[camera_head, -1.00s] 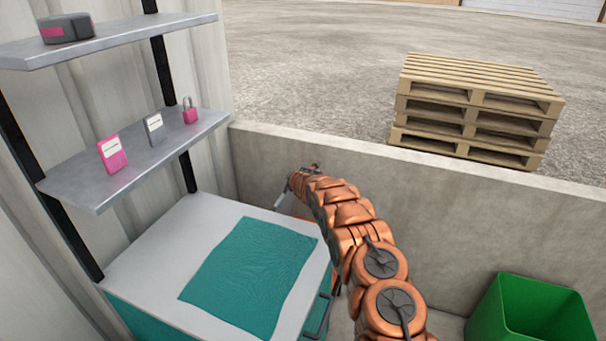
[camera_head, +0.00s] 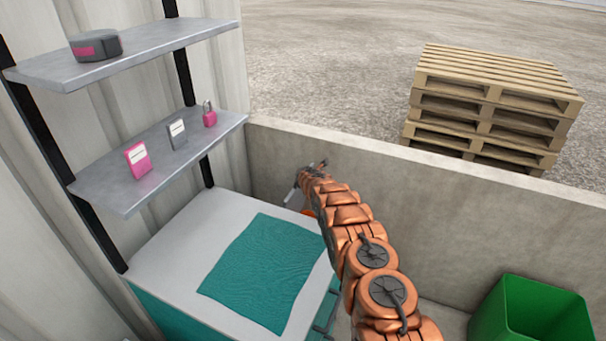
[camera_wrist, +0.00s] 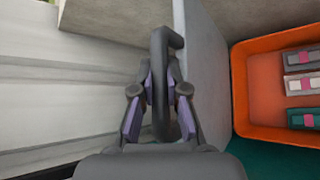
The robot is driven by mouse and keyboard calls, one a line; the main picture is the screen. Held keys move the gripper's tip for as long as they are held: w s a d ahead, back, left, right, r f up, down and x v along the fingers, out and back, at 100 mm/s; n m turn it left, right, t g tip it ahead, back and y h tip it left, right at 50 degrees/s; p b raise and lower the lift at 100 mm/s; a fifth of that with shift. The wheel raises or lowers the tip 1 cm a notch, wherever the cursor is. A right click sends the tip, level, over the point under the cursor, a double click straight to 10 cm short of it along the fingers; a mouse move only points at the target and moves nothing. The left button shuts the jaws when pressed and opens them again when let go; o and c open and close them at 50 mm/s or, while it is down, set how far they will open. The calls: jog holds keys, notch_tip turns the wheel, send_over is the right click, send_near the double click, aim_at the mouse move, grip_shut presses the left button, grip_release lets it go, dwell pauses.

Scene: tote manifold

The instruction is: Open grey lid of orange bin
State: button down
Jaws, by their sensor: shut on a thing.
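The orange bin (camera_wrist: 238,85) is at the right in the wrist view, with its inside showing. The grey lid (camera_wrist: 207,85) is a panel beside the bin opening, between my gripper and the bin; it looks raised and steeply tilted. My gripper (camera_wrist: 160,88) is shut on the lid's dark loop handle (camera_wrist: 163,42). In the head view my gripper (camera_head: 311,172) is at the far end of the arm by the concrete wall. A small orange patch of the bin (camera_head: 307,212) shows there; the arm hides most of the rest.
Several boxes (camera_wrist: 301,83) lie in the bin. A white-topped teal cabinet (camera_head: 175,240) with a teal cloth (camera_head: 262,270) stands left of my arm. Shelves (camera_head: 150,165) hang above it. A concrete wall (camera_head: 450,200) runs behind. A green bin (camera_head: 530,315) stands at right.

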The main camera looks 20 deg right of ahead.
jog(key=shift+w+r, duration=0.1)
jog(key=shift+r, duration=0.05)
jog(key=c, duration=1.2)
grip_release()
jog(key=shift+r, duration=4.9)
jog(key=shift+r, duration=0.15)
